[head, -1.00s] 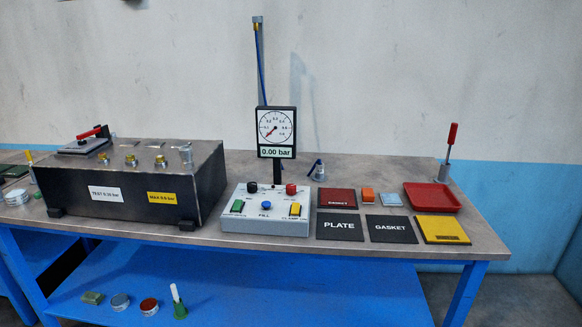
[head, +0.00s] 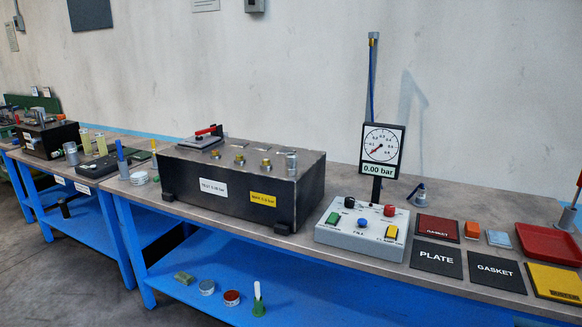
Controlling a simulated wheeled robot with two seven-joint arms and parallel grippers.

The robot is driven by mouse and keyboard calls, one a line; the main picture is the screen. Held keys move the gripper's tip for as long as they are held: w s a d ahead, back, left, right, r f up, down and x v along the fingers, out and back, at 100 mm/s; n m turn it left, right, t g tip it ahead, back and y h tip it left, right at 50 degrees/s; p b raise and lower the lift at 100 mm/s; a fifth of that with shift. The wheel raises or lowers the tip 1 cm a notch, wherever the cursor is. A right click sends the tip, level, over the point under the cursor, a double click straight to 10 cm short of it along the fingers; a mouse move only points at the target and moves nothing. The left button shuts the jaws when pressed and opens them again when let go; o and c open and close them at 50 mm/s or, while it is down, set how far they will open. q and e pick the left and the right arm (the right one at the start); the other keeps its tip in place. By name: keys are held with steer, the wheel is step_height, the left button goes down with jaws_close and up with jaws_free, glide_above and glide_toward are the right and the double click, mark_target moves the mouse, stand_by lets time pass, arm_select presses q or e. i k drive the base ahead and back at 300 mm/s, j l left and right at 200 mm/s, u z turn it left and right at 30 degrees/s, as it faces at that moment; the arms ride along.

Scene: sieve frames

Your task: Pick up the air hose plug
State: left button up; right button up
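A blue air hose (head: 371,85) runs down along a thin upright post behind the gauge. Its lower end is hidden behind the gauge panel (head: 381,149). A small grey upright piece (head: 419,194) with a dark, tilted part beside it stands on the bench right of the gauge. It may be the hose plug in its holder, but it is too small to tell. Neither of my grippers is in view.
A black test box (head: 240,190) stands mid-bench, left of the grey control box (head: 350,238). PLATE (head: 436,258) and GASKET (head: 496,271) mats and a red tray (head: 548,243) lie right. A blue lower shelf (head: 330,300) holds small items. Another bench stands left.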

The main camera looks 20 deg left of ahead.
mark_target(421, 194)
steer(key=i+l+u, duration=0.45)
steer(key=i, duration=0.25)
steer(key=i+l+u, duration=0.4)
steer(key=i, duration=0.3)
steer(key=l, duration=0.1)
